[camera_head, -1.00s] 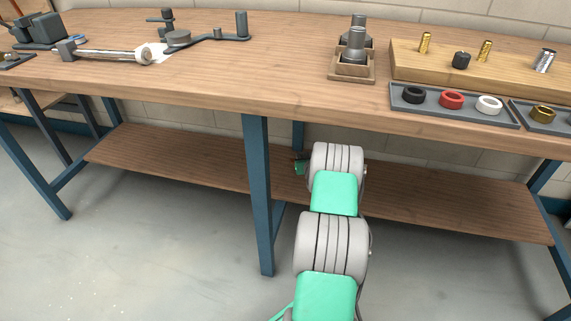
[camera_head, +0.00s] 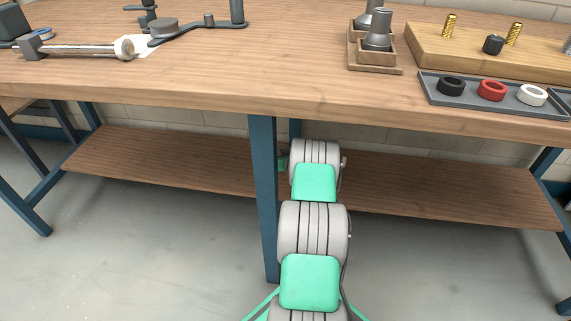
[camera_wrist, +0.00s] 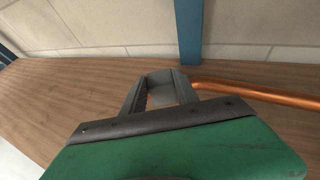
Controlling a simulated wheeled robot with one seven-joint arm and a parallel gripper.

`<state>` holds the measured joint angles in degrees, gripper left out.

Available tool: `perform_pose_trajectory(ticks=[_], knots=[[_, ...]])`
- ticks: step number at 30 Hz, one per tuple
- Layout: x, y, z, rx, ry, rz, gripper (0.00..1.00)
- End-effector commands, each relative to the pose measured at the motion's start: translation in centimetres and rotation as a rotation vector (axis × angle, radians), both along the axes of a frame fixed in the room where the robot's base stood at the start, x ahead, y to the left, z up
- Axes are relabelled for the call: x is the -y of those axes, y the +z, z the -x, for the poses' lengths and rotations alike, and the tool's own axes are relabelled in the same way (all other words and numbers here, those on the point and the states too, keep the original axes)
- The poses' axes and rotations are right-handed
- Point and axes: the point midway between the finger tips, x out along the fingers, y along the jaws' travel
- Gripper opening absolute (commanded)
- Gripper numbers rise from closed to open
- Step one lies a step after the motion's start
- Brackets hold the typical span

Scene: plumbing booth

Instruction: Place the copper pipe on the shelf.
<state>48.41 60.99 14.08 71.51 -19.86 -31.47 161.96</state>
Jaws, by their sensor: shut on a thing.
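In the wrist view, my gripper (camera_wrist: 160,92) is shut on the copper pipe (camera_wrist: 262,93). The pipe runs out to the right from between the fingers, and little of it shows on the left. Below and behind it is the wooden lower shelf (camera_wrist: 60,85), which also shows in the head view (camera_head: 165,165) under the workbench. Whether the pipe touches the shelf or is just above it, I cannot tell. In the head view my arm reaches under the bench, and the gripper and pipe are hidden behind it.
The workbench top (camera_head: 260,75) is above the shelf, with a blue leg (camera_head: 264,190) left of my arm. On top are a wooden holder (camera_head: 375,62), a tray of rings (camera_head: 470,101) and a clamp tool (camera_head: 75,50). The shelf left of the leg looks bare.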

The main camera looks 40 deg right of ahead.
Motion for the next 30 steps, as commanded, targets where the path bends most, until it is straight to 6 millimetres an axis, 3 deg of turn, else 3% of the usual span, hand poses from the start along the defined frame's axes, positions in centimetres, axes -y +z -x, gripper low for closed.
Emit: perform_pose_trajectory(ticks=[4,15,16,23,30], knots=[[-0.1,-3.0,-0.1,0.0,0.001,0.0,0.0],[-0.2,-3.4,-0.2,0.001,0.004,0.001,0.0],[-0.2,-3.5,-0.1,-0.001,0.004,0.0,0.37],[-0.3,-3.5,-0.1,-0.001,0.004,-0.002,0.56],[-0.3,-3.5,-0.2,-0.001,0.004,-0.002,0.58]])
